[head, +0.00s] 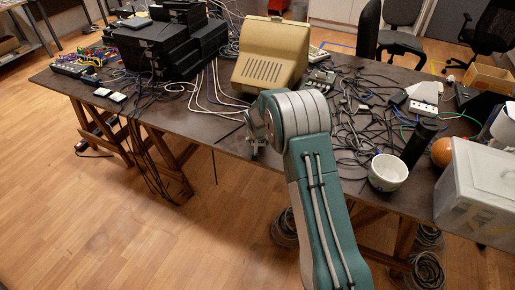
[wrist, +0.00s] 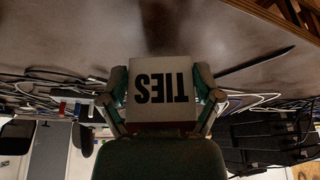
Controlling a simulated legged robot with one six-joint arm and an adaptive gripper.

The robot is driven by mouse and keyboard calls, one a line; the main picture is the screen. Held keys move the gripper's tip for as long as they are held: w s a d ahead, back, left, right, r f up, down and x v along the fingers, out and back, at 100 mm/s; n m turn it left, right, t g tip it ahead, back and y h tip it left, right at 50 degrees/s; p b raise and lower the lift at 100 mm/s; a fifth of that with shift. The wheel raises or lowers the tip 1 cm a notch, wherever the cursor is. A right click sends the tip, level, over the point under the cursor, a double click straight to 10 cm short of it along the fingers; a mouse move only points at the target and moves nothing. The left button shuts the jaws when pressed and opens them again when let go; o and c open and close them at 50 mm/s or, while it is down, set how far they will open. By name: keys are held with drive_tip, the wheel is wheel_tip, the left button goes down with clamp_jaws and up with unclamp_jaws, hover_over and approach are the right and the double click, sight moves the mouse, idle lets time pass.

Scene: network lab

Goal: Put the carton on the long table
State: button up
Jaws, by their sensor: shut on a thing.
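The carton (wrist: 161,112) is a small pale box with "TIES" in dark letters, upside down in the wrist view. My gripper (wrist: 160,78) is shut on it, with one finger against each side. In the head view, part of my gripper (head: 255,141) shows at the front edge of the long table (head: 222,126), left of my arm. The carton is not visible there, hidden behind my arm. The long table has a dark brown top on wooden trestles. I cannot tell whether the carton touches the tabletop.
A beige monitor (head: 270,58) stands behind my gripper, and black network boxes (head: 165,48) stand to the left. Tangled cables, a white bowl (head: 387,173), a dark cylinder (head: 419,143) and a grey bin (head: 478,190) crowd the right. Bare tabletop shows along the front edge left of my gripper.

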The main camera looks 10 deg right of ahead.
drive_tip(key=shift+w+a+f, duration=0.15)
drive_tip(key=shift+w+f, duration=0.1)
drive_tip(key=shift+f, duration=1.55)
drive_tip(key=o, duration=1.1)
drive_tip(key=shift+f, duration=0.1)
